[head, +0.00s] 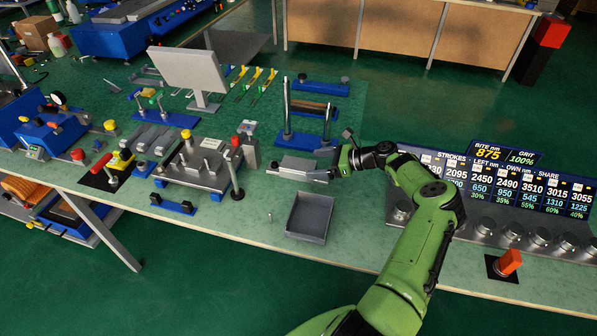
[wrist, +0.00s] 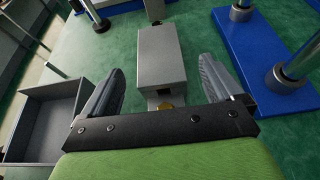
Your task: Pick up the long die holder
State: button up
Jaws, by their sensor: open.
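A long grey block, which looks like the long die holder (head: 298,166), lies on the green bench top, left of my gripper (head: 331,172). In the wrist view the same grey holder (wrist: 162,55) points away from my gripper (wrist: 161,66), with a small brass-coloured round part at its near end. My gripper is open. Its two fingers stand on either side of the holder's near part, with a gap visible on both sides. I cannot tell how high the fingertips are above the bench.
An open grey tray (head: 307,218) stands in front of the holder; it shows at left in the wrist view (wrist: 48,117). A blue-based frame with upright posts (head: 300,138) stands close behind. A plate fixture (head: 200,165) is to the left, and a display panel (head: 480,185) to the right.

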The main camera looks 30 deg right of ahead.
aim_at(306, 165)
jog(key=x, duration=0.3)
jog(key=b+x, duration=0.1)
jog(key=x, duration=0.1)
jog(key=shift+s+d+f, duration=0.1)
jog(key=shift+f, duration=0.15)
jog(key=shift+s+r, duration=0.1)
jog(key=shift+c, duration=0.7)
jog(key=c, duration=1.5)
notch_tip(306, 165, up, 10)
jog(key=p, duration=0.2)
jog(key=shift+r+p, duration=0.1)
jog(key=shift+p, duration=0.25)
